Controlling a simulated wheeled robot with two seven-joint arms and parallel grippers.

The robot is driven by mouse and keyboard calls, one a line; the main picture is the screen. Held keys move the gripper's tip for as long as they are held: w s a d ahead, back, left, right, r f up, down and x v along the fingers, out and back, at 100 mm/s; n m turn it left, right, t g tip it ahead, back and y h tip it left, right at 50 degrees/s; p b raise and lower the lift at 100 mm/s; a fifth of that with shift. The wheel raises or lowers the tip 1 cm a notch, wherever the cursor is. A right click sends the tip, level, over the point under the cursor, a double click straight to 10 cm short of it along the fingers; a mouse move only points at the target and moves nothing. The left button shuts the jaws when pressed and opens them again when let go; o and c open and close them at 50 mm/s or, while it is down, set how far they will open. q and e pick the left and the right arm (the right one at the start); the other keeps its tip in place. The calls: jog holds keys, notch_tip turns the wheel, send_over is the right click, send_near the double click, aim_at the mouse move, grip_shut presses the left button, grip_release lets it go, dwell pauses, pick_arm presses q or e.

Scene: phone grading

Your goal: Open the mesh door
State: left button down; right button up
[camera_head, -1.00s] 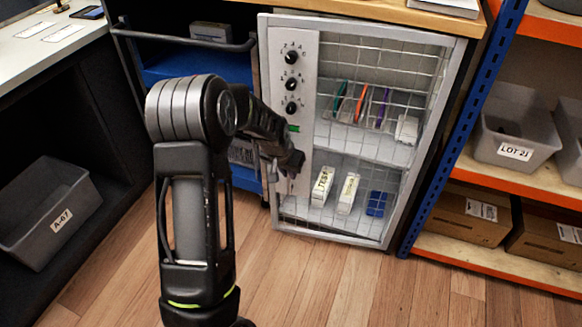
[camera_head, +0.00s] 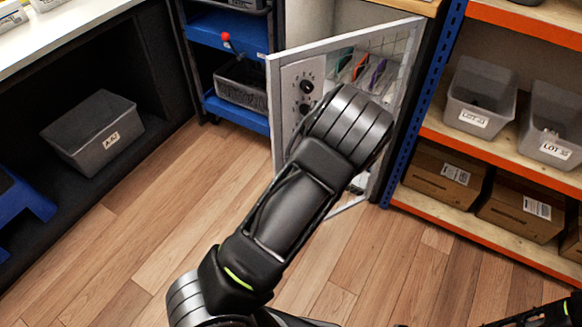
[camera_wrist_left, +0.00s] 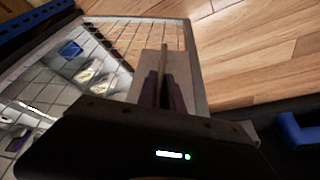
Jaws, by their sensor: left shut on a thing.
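The mesh door (camera_head: 288,78) has a grey frame, a panel with black knobs and wire mesh. In the head view it stands swung partly open, its left edge out toward me and its right side by the blue rack post. In the wrist view its frame and mesh show again (camera_wrist_left: 192,75). My left gripper (camera_wrist_left: 163,78) is shut on the door's handle (camera_wrist_left: 164,55), a thin upright bar on the panel. In the head view my left arm covers the gripper, the handle and much of the lower door. My right gripper is out of view.
Colored items (camera_head: 360,68) show behind the mesh. A blue cart (camera_head: 215,30) stands left of the door, and a rack with grey bins (camera_head: 480,95) and cardboard boxes (camera_head: 440,176) stands right. A grey bin (camera_head: 95,135) sits at left. The wooden floor (camera_head: 130,235) is clear.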

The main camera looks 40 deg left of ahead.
pick_arm(q)
jog(key=s+d+n+p, duration=0.1)
jog(key=s+d+p, duration=0.1)
jog(key=d, duration=0.8)
jog(key=shift+d+n+g, duration=0.3)
jog(key=shift+n+g, duration=0.1)
jog(key=c, duration=1.5)
grip_release()
jog(key=p+v, duration=0.2)
jog(key=v, duration=0.5)
jog(key=shift+d+r, duration=0.2)
jog(key=shift+r, duration=0.1)
jog(key=shift+s+f, duration=0.1)
